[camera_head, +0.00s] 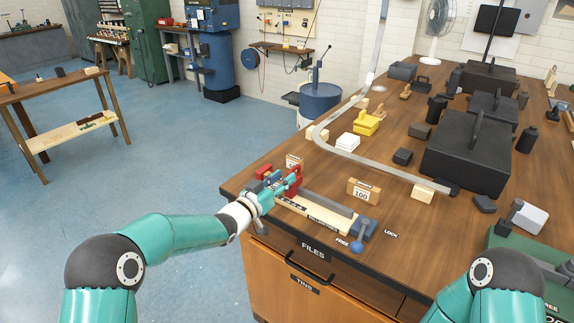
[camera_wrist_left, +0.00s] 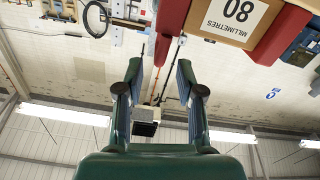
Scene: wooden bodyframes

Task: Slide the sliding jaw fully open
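A long vise-like fixture with a wooden scale and a grey rail (camera_head: 328,206) lies along the bench's front edge. A red jaw (camera_head: 294,180) stands at its left end. At its right end is a grey-blue block with a blue-knobbed lever (camera_head: 357,246), its knob by the FREE label. My left gripper (camera_head: 272,186) is at the left end, close to the red jaw. In the left wrist view its two fingers (camera_wrist_left: 160,62) are apart, and a red part (camera_wrist_left: 171,28) reaches down between the tips; contact cannot be told. My right gripper is outside the views.
A wooden block marked 100 (camera_head: 363,191) stands behind the rail, and another block (camera_head: 294,162) behind the red jaw. A bent metal strip (camera_head: 370,168) curves across the bench. Black cases (camera_head: 468,158) fill the right side. A block marked 80 (camera_wrist_left: 236,18) shows in the wrist view.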

